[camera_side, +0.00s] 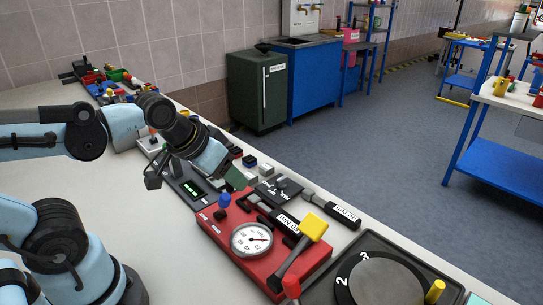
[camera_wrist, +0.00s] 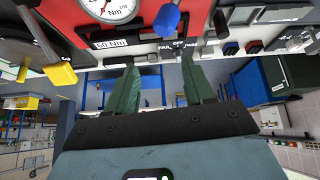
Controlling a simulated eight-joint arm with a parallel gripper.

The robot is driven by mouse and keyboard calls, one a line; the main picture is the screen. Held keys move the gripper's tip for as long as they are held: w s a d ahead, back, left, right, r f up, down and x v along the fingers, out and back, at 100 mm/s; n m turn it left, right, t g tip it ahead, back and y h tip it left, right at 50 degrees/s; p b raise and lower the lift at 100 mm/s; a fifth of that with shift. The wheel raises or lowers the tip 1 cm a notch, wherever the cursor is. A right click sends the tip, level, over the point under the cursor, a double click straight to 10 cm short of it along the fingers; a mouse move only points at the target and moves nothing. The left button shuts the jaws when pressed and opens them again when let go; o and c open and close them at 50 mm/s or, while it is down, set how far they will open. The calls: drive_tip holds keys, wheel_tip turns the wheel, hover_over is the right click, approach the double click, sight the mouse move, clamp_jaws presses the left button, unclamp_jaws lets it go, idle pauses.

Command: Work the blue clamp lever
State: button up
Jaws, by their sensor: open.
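The blue clamp lever shows as a blue knob (camera_side: 224,200) on a short stalk at the left end of the red gauge box (camera_side: 262,270) in the side view. In the wrist view the blue knob (camera_wrist: 167,20) is at the top, above the gap between my fingers. My gripper (camera_side: 238,181) is just above and right of the knob in the side view, apart from it. In the wrist view my gripper (camera_wrist: 160,82) shows two green fingers spread wide with nothing between them. The lever's base is partly hidden in the wrist view.
The box carries a round dial (camera_side: 252,238) and a yellow-ended lever (camera_side: 313,228). A dark panel with a green display (camera_side: 190,188) is to the left, and a round turntable (camera_side: 388,282) to the right.

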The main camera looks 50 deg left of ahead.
sight(224, 194)
drive_tip(key=n, duration=0.1)
drive_tip(key=r+n+g, duration=0.1)
drive_tip(key=n, duration=0.1)
drive_tip(key=shift+w+a+r+n+g, duration=0.1)
drive_tip(key=shift+w+r+n+g, duration=0.1)
drive_tip(key=shift+r+n+g, duration=0.15)
wheel_tip(224, 194, up, 4)
drive_tip(key=n+g, duration=0.6)
drive_tip(key=n, duration=0.6)
drive_tip(key=shift+s+a+f, duration=0.15)
drive_tip(key=shift+f, duration=1.75)
drive_tip(key=shift+s+a+f, duration=0.1)
drive_tip(key=shift+a+f, duration=0.05)
drive_tip(key=shift+f, duration=1.8)
drive_tip(key=shift+s+a+f, duration=0.15)
drive_tip(key=shift+f, duration=1.75)
drive_tip(key=shift+c, duration=0.4)
clamp_jaws()
